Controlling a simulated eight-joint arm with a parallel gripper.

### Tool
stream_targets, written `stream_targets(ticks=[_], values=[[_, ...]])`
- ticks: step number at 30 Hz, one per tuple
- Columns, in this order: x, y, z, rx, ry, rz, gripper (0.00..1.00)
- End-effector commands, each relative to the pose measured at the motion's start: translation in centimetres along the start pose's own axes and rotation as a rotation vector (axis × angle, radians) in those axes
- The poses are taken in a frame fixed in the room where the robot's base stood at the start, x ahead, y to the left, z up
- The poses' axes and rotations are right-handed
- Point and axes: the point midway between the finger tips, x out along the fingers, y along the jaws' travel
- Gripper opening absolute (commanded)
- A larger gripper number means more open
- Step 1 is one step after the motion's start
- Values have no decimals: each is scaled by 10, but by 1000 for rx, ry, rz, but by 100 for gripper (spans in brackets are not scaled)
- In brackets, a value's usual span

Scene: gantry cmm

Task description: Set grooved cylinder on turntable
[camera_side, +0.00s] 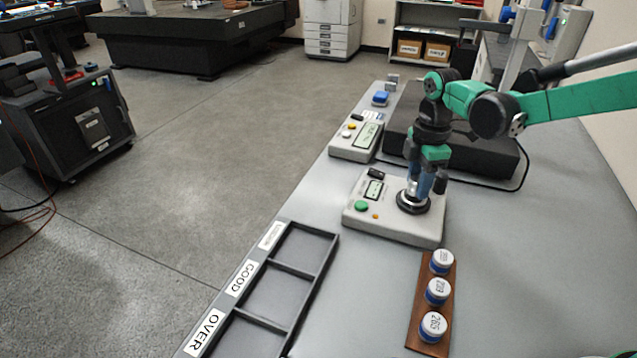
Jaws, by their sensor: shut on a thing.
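My gripper (414,188) points down over the white device with the round black turntable (408,208). Its blue fingers are shut on the grooved cylinder (411,187), a small silvery piece partly hidden by the fingers. The cylinder is upright and sits over the middle of the turntable. I cannot tell whether its base touches the disc. The device (388,226) has a small display and a green button on its left part.
A wooden strip (413,324) holds three blue-and-white labelled round pieces in front. A dark tray (303,270) with labelled compartments lies at the front left. Another display box (352,144) and a dark block (480,148) stand behind. Bare bench lies to the right.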

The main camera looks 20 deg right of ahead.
Motion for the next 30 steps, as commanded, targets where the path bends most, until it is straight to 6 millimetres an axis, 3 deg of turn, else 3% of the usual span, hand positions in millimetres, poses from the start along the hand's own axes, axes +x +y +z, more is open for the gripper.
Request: stream_targets(ticks=[30], values=[[7, 0, 0, 0, 0, 0, 0]])
